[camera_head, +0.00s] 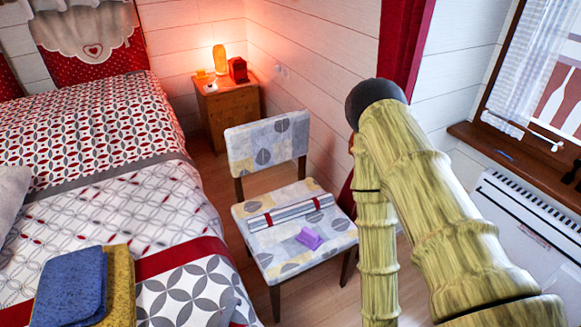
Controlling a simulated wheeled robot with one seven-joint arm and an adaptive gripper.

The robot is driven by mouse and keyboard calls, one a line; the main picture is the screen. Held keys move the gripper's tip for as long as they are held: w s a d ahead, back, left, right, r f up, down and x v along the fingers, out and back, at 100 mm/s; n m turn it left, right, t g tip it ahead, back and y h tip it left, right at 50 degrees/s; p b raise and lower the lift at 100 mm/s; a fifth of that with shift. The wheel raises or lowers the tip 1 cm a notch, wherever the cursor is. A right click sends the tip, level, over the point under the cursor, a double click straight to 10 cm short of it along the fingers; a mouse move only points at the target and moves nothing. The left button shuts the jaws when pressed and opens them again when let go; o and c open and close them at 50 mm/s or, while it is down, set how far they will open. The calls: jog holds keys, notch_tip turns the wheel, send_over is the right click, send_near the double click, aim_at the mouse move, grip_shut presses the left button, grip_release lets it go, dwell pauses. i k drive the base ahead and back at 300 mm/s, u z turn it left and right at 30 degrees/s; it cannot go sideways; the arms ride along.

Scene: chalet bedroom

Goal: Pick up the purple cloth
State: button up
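The purple cloth (310,239) is a small, folded-looking piece lying on the seat of the patterned chair (335,231), right of the seat's middle and near its front edge. Nothing covers it in this view. My arm, with a bamboo-like surface, rises at the right of the picture, bends at a dark joint and comes down right of the chair. My gripper is out of the picture, so its state does not show.
A striped bundle with red bands (288,213) lies across the seat just behind the cloth. The bed (120,195) stands left, with blue (70,287) and yellow (121,285) folded cloths. A wooden nightstand (228,110) is behind; a white radiator (525,235) stands right.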

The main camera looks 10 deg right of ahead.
aim_at(307, 237)
jog(key=z, duration=0.05)
jog(key=k, duration=0.5)
jog(key=z, duration=1.25)
jog(key=i, duration=1.15)
jog(key=u, duration=1.9)
